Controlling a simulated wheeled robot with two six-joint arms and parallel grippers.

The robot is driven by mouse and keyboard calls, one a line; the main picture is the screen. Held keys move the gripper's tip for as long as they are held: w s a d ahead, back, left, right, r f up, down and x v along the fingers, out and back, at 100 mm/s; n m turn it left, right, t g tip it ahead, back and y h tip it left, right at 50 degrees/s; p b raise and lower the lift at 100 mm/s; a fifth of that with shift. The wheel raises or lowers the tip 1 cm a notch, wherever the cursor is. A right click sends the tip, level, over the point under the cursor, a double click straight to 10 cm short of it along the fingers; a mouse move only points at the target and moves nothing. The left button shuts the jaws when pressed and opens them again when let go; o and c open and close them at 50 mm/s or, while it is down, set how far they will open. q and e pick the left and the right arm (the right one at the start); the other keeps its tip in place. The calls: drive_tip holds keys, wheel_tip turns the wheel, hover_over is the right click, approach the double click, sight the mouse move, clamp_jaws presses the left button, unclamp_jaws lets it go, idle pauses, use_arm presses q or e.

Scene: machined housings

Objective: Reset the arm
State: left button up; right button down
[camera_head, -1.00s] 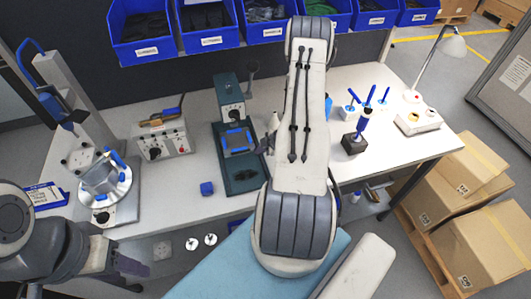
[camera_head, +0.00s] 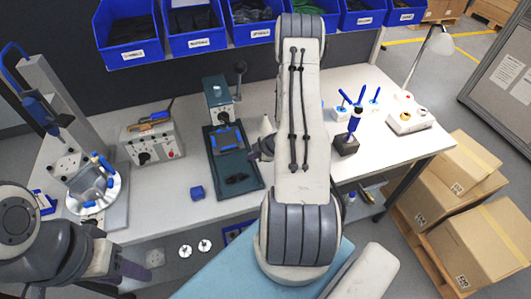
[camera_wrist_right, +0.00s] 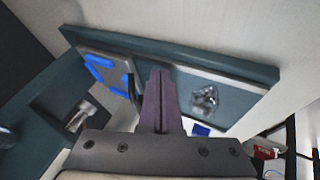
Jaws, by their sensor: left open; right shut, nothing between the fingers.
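My right gripper (camera_wrist_right: 158,105) is shut and empty in the right wrist view, its two dark fingers pressed together. It is over or near a teal fixture (camera_wrist_right: 180,60) with a blue-edged pad (camera_wrist_right: 105,70) and a small part (camera_wrist_right: 204,98). In the head view my pale right arm rises through the middle and hides most of that gripper. The teal fixture (camera_head: 247,186) stands just left of the arm. My left gripper (camera_head: 132,268) is open and empty at the lower left, in front of the bench's front edge.
A round metal fixture (camera_head: 78,205) with blue clamps stands at the left. A grey control box (camera_head: 152,147) and a small blue block (camera_head: 197,193) are on the white bench. Blue bins (camera_head: 193,28) line the back. Cardboard boxes (camera_head: 481,245) stand at the right.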

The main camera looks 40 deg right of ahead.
drive_tip(key=b+v, duration=0.1)
drive_tip(key=v, duration=0.8)
drive_tip(key=shift+r, duration=0.2)
